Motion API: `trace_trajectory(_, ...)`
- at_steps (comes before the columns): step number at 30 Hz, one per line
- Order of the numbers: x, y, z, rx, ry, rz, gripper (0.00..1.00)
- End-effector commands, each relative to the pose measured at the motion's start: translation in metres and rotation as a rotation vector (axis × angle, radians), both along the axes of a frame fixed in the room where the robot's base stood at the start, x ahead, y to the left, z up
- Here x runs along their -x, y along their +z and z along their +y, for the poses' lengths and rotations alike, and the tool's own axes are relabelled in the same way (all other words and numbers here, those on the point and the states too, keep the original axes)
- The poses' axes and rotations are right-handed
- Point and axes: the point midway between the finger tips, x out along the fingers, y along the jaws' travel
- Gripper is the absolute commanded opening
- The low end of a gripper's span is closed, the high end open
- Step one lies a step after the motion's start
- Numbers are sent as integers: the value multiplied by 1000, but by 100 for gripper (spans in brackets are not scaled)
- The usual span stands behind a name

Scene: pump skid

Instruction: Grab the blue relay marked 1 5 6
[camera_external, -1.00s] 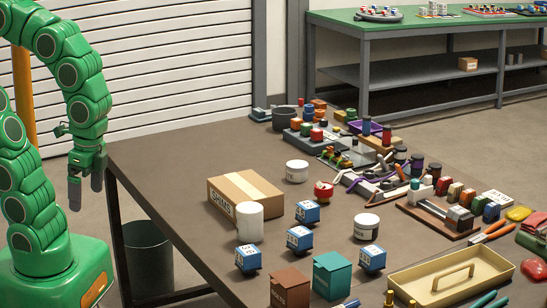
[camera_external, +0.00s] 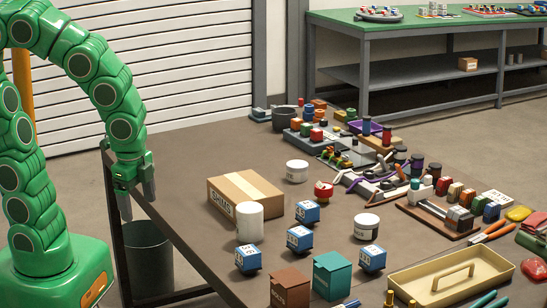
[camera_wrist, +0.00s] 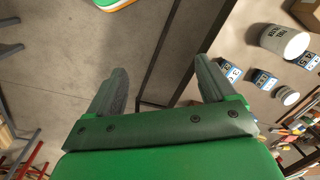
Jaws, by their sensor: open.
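Several blue relays with white printed tops stand on the brown table: one at the back (camera_external: 307,212), one in the middle (camera_external: 299,239), one at the front left (camera_external: 248,259) and one at the front right (camera_external: 371,259). Their numbers are too small to read surely, so I cannot tell which is 1 5 6. The wrist view shows relays at its right (camera_wrist: 264,79), (camera_wrist: 229,72), (camera_wrist: 307,61). My gripper (camera_external: 137,200) is open and empty, fingers down, by the table's left edge, well left of the relays. Its fingers also show in the wrist view (camera_wrist: 161,78).
A white cylinder (camera_external: 250,222) and a cardboard box (camera_external: 245,190) stand behind and left of the relays. A brown box (camera_external: 290,289) and a teal box (camera_external: 332,276) stand in front. A white jar (camera_external: 367,227) is to the right. The left table strip is clear.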

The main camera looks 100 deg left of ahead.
Motion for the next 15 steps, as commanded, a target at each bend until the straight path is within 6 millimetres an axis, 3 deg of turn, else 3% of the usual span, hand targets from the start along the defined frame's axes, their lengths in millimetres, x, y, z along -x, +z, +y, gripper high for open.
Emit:
trace_trajectory(6, -52, -23, 50, -132, -162, -39, 84)
trace_trajectory(15, -113, -46, 123, -358, -436, -35, 84)
